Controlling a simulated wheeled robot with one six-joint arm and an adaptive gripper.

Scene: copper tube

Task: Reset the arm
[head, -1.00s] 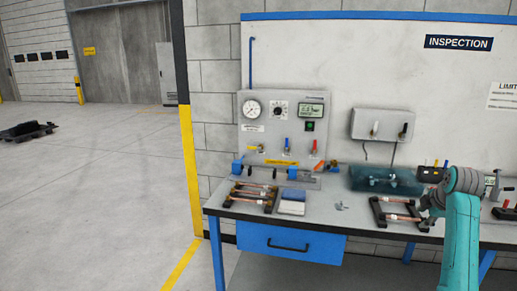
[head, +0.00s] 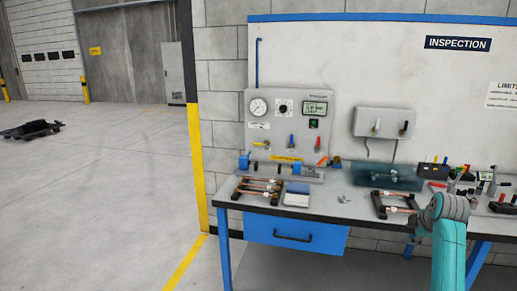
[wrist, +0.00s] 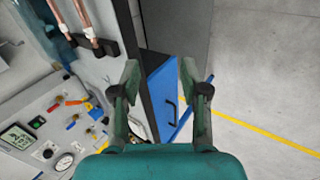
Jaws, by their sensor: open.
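My arm is teal and shows at the lower right of the head view, in front of the workbench (head: 330,209); the gripper itself cannot be made out there. In the wrist view my gripper (wrist: 160,90) is open, its two fingers apart with nothing between them. Past the fingers are the bench's blue drawer (wrist: 160,85) and the floor. Copper tubes (wrist: 70,18) on a dark rack show at the upper left of the wrist view. In the head view copper tubes lie on a left rack (head: 258,190) and a right rack (head: 394,204).
A test panel (head: 287,120) with a gauge, display and coloured levers stands at the back left of the bench. A teal tray (head: 388,177) and tools (head: 465,185) lie farther right. A yellow and black post (head: 194,150) stands left of the bench. Open floor (head: 90,190) lies left.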

